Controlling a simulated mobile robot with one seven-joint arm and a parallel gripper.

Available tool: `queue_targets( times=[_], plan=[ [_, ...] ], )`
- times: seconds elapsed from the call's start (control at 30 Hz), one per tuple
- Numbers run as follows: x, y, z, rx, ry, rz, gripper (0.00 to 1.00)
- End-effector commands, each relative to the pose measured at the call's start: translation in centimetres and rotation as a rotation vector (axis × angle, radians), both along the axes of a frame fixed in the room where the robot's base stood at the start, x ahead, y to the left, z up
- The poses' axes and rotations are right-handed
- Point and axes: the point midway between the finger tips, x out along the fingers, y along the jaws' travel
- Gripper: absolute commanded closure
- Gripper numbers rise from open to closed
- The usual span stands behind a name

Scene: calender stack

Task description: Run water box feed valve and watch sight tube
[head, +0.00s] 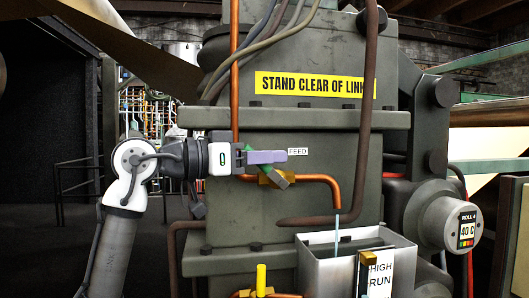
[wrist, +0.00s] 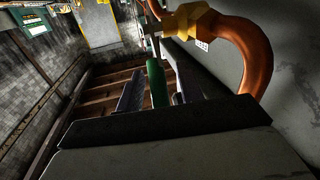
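My gripper (head: 272,157) is at the left of the grey housing, at the feed valve under the FEED label. The valve's green handle (head: 266,169) is partly hidden by a purple finger; in the wrist view, the green handle (wrist: 157,84) lies between both fingers, which look shut on it. The brass valve body (head: 275,179) sits on a copper pipe (head: 318,178). A thin pale-blue stream (head: 337,228) drops from the pipe's end into the metal water box (head: 325,262). The sight tube (head: 361,278) stands at the box's front beside the HIGH/RUN label (head: 380,277); its level cannot be read.
A dark brown pipe (head: 370,120) runs down right of the valve and bends left below the copper pipe. A roll gauge (head: 467,228) reading 40 C is at the right. A yellow-handled fitting (head: 261,278) stands low, left of the box. Railings (head: 75,170) are behind my arm.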

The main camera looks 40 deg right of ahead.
Motion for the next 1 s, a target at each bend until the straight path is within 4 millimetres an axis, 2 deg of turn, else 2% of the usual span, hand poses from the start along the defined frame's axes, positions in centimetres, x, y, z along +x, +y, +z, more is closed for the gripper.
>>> queue_targets(
  times=[0.23,0.5,1.0],
  plan=[
    [-0.01,-0.06,-0.03,0.0,0.0,0.0,0.64],
    [0.01,-0.03,-0.02,-0.001,0.0,0.0,1.0],
    [-0.51,-0.2,0.22,0.035,-0.022,-0.001,1.0]
  ],
)
